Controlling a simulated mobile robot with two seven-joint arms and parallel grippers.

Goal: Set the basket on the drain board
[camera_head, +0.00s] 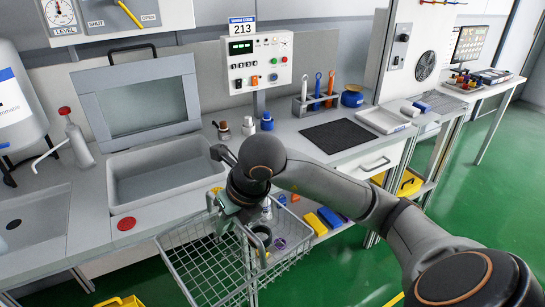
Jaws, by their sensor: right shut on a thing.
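A wire basket (205,270) hangs in front of the counter's front edge, below the height of the worktop. My right gripper (226,212), on the arm coming in from the right, is shut on the basket near its upper rim; the wrist hides part of the rim and the exact grip. A few small parts show through or in the basket's right side, too small to tell. A flat dark board (340,136) lies on the worktop to the right; I cannot tell if it is the drain board. My left gripper is not in view.
A grey basin (165,175) with its lid (138,97) raised stands behind the basket. A control box (258,62), tool holder (313,104), white tray (383,119) and spray bottle (77,140) stand around. Yellow and blue blocks (316,224) sit right of the basket.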

